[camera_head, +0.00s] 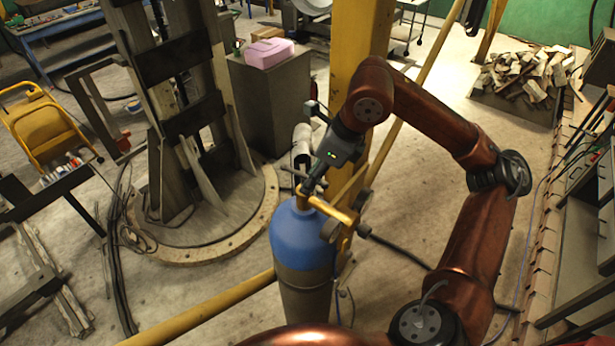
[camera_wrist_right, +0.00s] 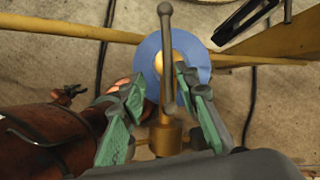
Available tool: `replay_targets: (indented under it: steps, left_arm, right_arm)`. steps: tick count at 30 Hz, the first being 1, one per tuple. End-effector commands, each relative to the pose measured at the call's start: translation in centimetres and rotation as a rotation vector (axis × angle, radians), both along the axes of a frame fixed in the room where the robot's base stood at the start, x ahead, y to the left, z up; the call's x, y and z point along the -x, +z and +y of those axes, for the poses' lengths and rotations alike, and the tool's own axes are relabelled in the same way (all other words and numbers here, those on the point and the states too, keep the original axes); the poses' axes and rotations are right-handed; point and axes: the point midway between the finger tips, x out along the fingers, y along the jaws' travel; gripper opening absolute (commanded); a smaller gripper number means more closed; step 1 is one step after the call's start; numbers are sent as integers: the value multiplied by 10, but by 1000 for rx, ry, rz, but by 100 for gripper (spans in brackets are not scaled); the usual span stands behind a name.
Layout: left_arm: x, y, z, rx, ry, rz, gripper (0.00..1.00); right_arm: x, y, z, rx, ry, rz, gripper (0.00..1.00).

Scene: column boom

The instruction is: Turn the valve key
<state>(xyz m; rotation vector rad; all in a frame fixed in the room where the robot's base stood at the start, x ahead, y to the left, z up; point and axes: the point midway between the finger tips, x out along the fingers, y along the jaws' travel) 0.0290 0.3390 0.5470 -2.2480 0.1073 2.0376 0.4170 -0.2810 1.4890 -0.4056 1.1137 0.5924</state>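A blue-topped gas cylinder (camera_head: 301,240) stands upright in the head view, with a brass valve (camera_head: 312,203) on top. In the right wrist view its blue shoulder (camera_wrist_right: 147,62) is seen from above. The valve key (camera_wrist_right: 167,50) is a grey bar with a rounded end, lying across the cylinder top above the brass body (camera_wrist_right: 165,136). My right gripper (camera_head: 309,184) is over the cylinder's top. In the right wrist view its green-grey fingers (camera_wrist_right: 160,80) are apart, one on each side of the key; contact cannot be made out. My left gripper is not in view.
A yellow post (camera_head: 357,45) rises behind the cylinder, and a yellow rail (camera_head: 205,308) runs beside it. Firewood (camera_head: 525,75) is piled at the back right.

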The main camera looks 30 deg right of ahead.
Motion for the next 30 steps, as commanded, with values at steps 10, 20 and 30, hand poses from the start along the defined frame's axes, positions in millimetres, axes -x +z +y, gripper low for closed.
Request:
replay_targets:
  steps: [10,20,30]
  left_arm:
    - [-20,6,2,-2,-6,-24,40]
    - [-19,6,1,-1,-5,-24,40]
    - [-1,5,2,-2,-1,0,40]
  right_arm:
    - [-9,-17,5,-3,2,2,29]
    - [-11,-17,5,-3,2,4,16]
    - [-11,-17,5,-2,2,3,0]
